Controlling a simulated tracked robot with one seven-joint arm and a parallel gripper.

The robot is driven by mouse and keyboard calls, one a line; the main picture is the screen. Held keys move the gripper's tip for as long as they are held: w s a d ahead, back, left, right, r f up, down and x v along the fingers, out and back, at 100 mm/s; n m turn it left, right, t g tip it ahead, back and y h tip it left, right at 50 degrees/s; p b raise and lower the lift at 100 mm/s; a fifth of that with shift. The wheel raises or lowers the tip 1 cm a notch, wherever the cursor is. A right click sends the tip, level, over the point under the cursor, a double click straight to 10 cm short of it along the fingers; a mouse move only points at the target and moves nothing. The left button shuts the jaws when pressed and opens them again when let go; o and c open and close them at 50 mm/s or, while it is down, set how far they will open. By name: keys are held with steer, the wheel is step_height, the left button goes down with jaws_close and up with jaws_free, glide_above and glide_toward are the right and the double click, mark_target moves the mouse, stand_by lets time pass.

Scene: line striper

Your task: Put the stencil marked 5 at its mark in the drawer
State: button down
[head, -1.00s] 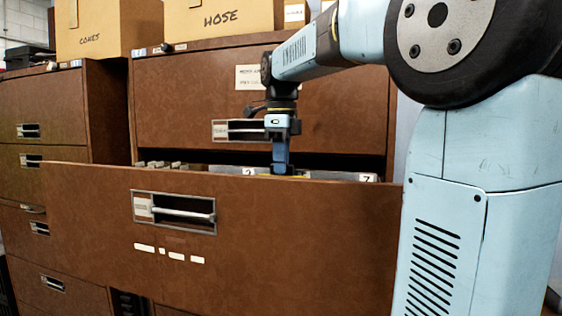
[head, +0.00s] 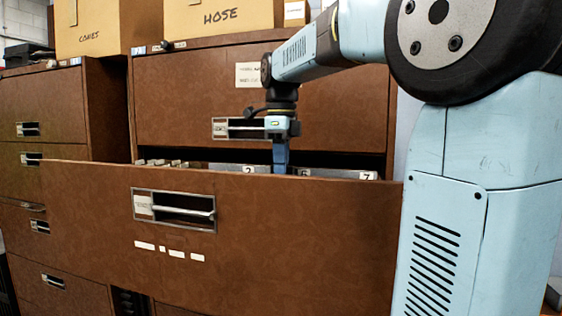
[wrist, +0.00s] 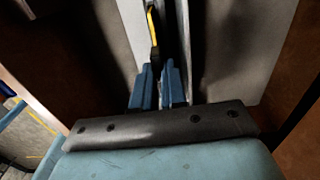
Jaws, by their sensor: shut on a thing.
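My gripper (head: 281,168) reaches down behind the front of the open drawer (head: 290,225). Its blue fingers are shut on a thin stencil, which the drawer front mostly hides in the head view. In the wrist view a narrow yellow and black edge of the stencil (wrist: 153,38) shows at my gripper's fingertips (wrist: 158,68). Small white number labels stand along the drawer's top: a 2 (head: 249,169) left of the fingers, a small one that looks like a 5 (head: 305,172) just right of them, and a 7 (head: 367,176) farther right. I cannot read a number on the stencil.
Grey plates or dividers (head: 225,168) stand in the drawer, with several tabs (head: 165,163) at its left end. The closed cabinet face (head: 330,110) rises behind. Cardboard boxes (head: 222,15) sit on top. Grey panels (wrist: 235,50) flank the fingers closely in the wrist view.

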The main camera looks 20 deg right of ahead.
steer(key=shift+f, duration=0.9)
steer(key=c, duration=1.1)
jaws_free()
steer(key=shift+o, duration=0.4)
steer(key=shift+o, duration=1.1)
steer(key=shift+r, duration=3.45)
